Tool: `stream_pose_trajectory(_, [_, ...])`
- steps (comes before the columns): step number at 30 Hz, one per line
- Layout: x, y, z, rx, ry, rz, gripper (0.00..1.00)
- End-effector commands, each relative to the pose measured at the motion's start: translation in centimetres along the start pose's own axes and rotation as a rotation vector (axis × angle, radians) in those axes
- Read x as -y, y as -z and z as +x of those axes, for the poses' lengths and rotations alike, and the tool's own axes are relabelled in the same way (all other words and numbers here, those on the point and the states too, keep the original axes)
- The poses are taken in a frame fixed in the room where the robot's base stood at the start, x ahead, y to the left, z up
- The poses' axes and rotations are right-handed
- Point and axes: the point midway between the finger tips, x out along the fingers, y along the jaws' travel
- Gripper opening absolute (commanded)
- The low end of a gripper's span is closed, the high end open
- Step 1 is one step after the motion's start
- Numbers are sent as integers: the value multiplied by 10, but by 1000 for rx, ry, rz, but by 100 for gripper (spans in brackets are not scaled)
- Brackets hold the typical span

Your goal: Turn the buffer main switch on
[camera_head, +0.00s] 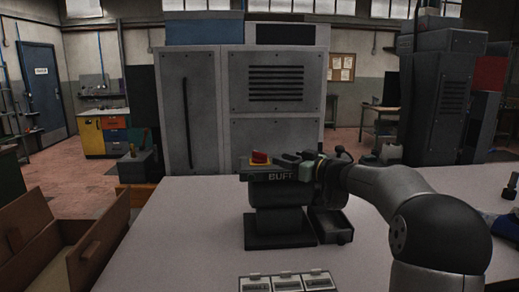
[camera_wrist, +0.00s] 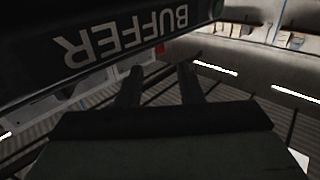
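The buffer (camera_head: 277,215) is a dark machine on the table, with a "BUFFER" label plate that also shows upside down in the wrist view (camera_wrist: 125,35). A red switch knob (camera_head: 260,157) on a yellow plate sits at the top left of the buffer. Its on or off position cannot be read. A small red patch, perhaps the knob, shows beyond my fingers in the wrist view. My gripper (camera_wrist: 159,70) has its two fingers apart with nothing between them. In the head view my gripper is by the top of the buffer, right of the knob, apparently not touching it.
The pale table (camera_head: 190,225) is clear to the left of the buffer. An open dark drawer or tray (camera_head: 331,227) is at the buffer's right. A panel with several small covers (camera_head: 287,282) lies in front. A wooden crate (camera_head: 60,245) stands at left, and grey cabinets (camera_head: 200,110) behind.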

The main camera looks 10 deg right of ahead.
Motion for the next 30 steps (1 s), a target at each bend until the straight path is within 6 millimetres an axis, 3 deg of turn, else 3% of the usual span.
stream_pose_trajectory(6, [2,4,50,1,4,2,34])
stream_pose_trajectory(12, [1,2,83,1,2,2,34])
stream_pose_trajectory(18, [0,0,99,2,0,1,34])
stream_pose_trajectory(27, [0,-1,101,2,0,0,34])
stream_pose_trajectory(30, [0,0,101,2,0,0,9])
